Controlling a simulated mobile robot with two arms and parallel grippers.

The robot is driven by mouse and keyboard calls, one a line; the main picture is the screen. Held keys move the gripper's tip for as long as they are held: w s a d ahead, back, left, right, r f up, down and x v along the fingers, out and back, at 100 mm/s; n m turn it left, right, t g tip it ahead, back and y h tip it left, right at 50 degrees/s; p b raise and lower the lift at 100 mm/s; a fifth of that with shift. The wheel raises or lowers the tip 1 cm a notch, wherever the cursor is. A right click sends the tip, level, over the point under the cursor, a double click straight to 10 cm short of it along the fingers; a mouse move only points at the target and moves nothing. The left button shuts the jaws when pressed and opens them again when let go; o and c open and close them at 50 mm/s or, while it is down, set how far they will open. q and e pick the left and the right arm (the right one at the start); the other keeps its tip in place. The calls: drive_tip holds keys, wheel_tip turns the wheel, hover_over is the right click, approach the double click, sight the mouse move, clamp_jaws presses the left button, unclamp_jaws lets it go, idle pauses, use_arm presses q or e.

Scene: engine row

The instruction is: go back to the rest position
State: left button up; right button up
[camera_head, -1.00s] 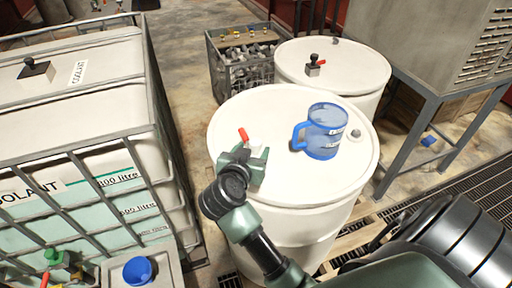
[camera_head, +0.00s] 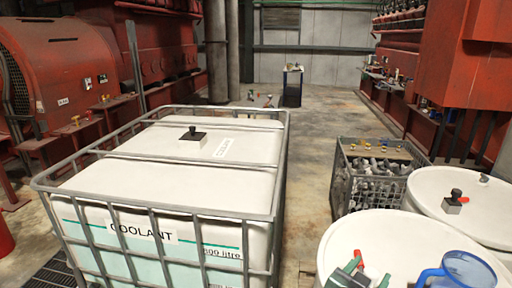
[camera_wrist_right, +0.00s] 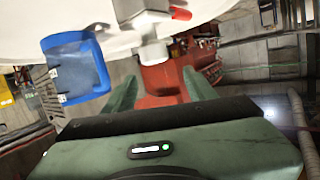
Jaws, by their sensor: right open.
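My right gripper (camera_head: 350,274) shows at the bottom edge of the head view, green, over the front white drum (camera_head: 402,236). In the right wrist view its two fingers (camera_wrist_right: 160,92) stand apart with nothing held between them. A small tap with a red lever (camera_wrist_right: 180,13) is just beyond the fingertips; whether they touch cannot be told. A blue measuring jug (camera_head: 462,272) stands on the drum to the right of the gripper, cut off by the frame; it also shows in the wrist view (camera_wrist_right: 75,68). My left gripper is not in view.
A caged coolant tank (camera_head: 95,188) fills the left. A crate of metal parts (camera_head: 372,188) and a second drum (camera_head: 470,212) stand on the right. The aisle floor (camera_head: 312,150) between is clear. Red engines (camera_head: 150,55) line the left.

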drive_tip(key=a+r+n+t, duration=0.2)
drive_tip(key=a+r+t, duration=0.2)
drive_tip(key=r+t, duration=0.65)
drive_tip(key=a+r+n+t+y, duration=0.35)
drive_tip(key=a+n+y, duration=0.35)
drive_tip(key=y, duration=0.3)
drive_tip(key=s+a+f+n+g+y, duration=0.3)
drive_tip(key=a+f+n+g+y, duration=0.15)
drive_tip(key=a+f, duration=0.2)
drive_tip(key=s+a+f+n+g+y, duration=0.35)
drive_tip(key=a+f+g+y, duration=0.2)
drive_tip(key=f, duration=0.25)
drive_tip(key=s+d+f+m+g+h, duration=0.2)
drive_tip(key=s+d+f+g+h, duration=0.2)
drive_tip(key=s+d+f+g, duration=0.45)
drive_tip(key=s+d+f+m+g+h, duration=0.3)
drive_tip(key=s+d+f+h, duration=0.25)
drive_tip(key=s+f, duration=0.4)
wheel_tip(320, 180, down, 29)
drive_tip(key=b, duration=0.6)
drive_tip(key=s+d+f+g+b, duration=0.1)
drive_tip(key=s+f+b, duration=0.1)
drive_tip(key=s+f, duration=0.6)
drive_tip(key=s+d+f+g+b, duration=0.1)
drive_tip(key=s+f+b, duration=0.2)
drive_tip(key=s+f, duration=0.6)
wheel_tip(320, 180, down, 7)
drive_tip(key=shift+s+d+r+n+y, duration=0.1)
drive_tip(key=shift+s+d+n+y, duration=0.1)
drive_tip(key=shift+d+n+y, duration=0.2)
